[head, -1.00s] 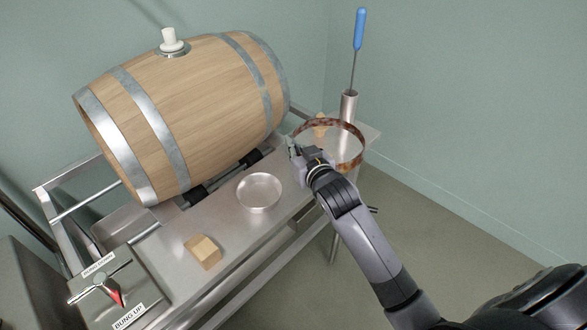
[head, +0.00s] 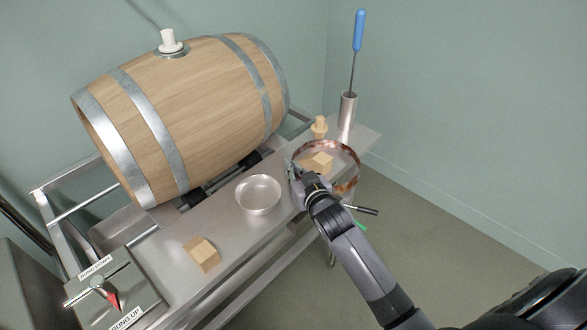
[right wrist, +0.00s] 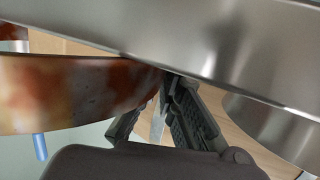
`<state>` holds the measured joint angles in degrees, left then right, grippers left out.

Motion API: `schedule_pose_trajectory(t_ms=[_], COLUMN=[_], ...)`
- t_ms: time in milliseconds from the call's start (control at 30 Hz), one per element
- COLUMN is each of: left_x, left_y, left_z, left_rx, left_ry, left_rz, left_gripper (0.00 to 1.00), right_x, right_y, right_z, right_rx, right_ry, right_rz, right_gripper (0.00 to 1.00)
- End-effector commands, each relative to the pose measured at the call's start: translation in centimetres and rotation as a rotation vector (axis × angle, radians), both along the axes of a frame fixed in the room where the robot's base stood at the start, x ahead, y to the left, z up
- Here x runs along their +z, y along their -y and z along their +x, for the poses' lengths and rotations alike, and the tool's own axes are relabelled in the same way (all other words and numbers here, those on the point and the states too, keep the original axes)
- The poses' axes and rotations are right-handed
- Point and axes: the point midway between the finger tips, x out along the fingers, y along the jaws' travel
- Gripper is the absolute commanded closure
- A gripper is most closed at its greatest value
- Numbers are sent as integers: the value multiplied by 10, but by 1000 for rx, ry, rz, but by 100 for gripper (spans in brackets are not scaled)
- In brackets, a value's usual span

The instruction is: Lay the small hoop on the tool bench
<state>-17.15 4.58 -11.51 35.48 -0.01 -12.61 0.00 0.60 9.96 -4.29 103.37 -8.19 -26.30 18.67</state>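The small hoop (head: 346,186), a rust-brown metal ring, is held tilted above the right part of the steel tool bench (head: 226,229). My right gripper (head: 296,172) is shut on the hoop's left edge. In the right wrist view, the rusty hoop band (right wrist: 75,95) runs in from the left and ends between my right gripper's fingers (right wrist: 160,112); the grip is partly hidden. The hoop appears apart from the bench top, though its lower edge overlaps the bench's front edge in the picture. My left gripper is not in view.
A wooden barrel (head: 200,105) with steel hoops lies behind the bench. A shallow bowl (head: 258,195) and a wooden block (head: 201,254) stand on it. Another block (head: 318,162) shows through the hoop. A bung (head: 319,127) and a steel cup (head: 347,111) with a blue-handled tool stand at the far end.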

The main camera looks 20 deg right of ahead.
Motion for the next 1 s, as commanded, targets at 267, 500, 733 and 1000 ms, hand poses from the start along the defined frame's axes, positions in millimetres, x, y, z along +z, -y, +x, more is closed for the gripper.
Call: schedule_pose_trajectory(t_ms=[267,500,733,1000], left_x=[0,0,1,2], left_y=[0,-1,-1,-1], left_z=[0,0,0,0], left_rx=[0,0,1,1], left_ry=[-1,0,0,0], left_rz=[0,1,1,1], left_gripper=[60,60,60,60], right_x=[0,1,5,16], right_y=[0,0,-1,-2], right_z=[0,0,-18,-76], right_rx=[0,0,0,0], right_ry=[-1,0,-3,-4], right_rz=[0,0,0,0], right_gripper=[75,75,75,75])
